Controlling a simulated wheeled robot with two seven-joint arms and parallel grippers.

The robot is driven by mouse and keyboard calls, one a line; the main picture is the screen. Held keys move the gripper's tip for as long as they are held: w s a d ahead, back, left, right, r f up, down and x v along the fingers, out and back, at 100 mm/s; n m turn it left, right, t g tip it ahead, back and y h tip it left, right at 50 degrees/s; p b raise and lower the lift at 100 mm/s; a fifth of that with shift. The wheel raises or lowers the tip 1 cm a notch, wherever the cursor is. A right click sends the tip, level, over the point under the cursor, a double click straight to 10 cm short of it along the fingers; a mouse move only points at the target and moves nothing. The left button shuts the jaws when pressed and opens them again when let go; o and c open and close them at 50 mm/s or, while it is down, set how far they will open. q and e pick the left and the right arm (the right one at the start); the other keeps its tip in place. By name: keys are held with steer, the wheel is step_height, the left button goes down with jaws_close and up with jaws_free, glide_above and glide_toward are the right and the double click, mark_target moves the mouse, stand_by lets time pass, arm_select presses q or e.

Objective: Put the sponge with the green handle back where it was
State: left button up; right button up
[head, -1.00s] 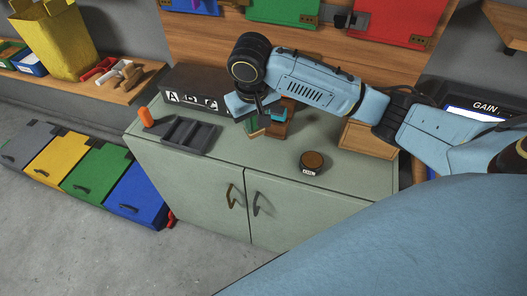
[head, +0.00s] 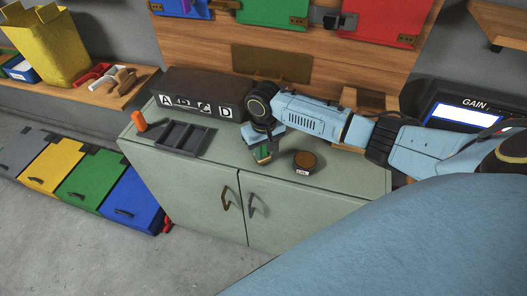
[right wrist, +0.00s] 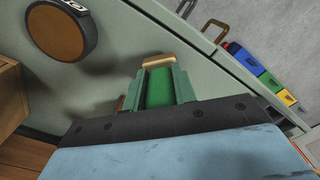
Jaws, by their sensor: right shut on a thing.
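My right gripper (head: 264,143) is shut on the sponge with the green handle (head: 263,154) over the grey-green cabinet top, left of the round tin. In the right wrist view my right gripper (right wrist: 160,88) has its fingers on both sides of the green handle (right wrist: 158,90). The tan sponge end sticks out beyond the fingertips. I cannot tell whether the sponge touches the cabinet top. My left gripper is not in view.
The round brown-topped tin (head: 305,160) stands close to the right of the gripper. A dark tray (head: 184,138) and a black lettered box (head: 200,95) are on the left of the cabinet (head: 225,170). An orange-handled item (head: 139,121) stands at its left edge.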

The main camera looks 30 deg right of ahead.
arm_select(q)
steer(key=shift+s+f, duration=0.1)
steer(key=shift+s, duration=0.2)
arm_select(e)
steer(key=shift+f, duration=0.3)
steer(key=shift+f, duration=0.2)
steer(key=o, duration=1)
arm_select(q)
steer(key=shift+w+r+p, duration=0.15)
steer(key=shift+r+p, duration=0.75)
steer(key=shift+p, duration=0.05)
arm_select(e)
step_height(320, 180, up, 12)
steer(key=shift+r, duration=0.25)
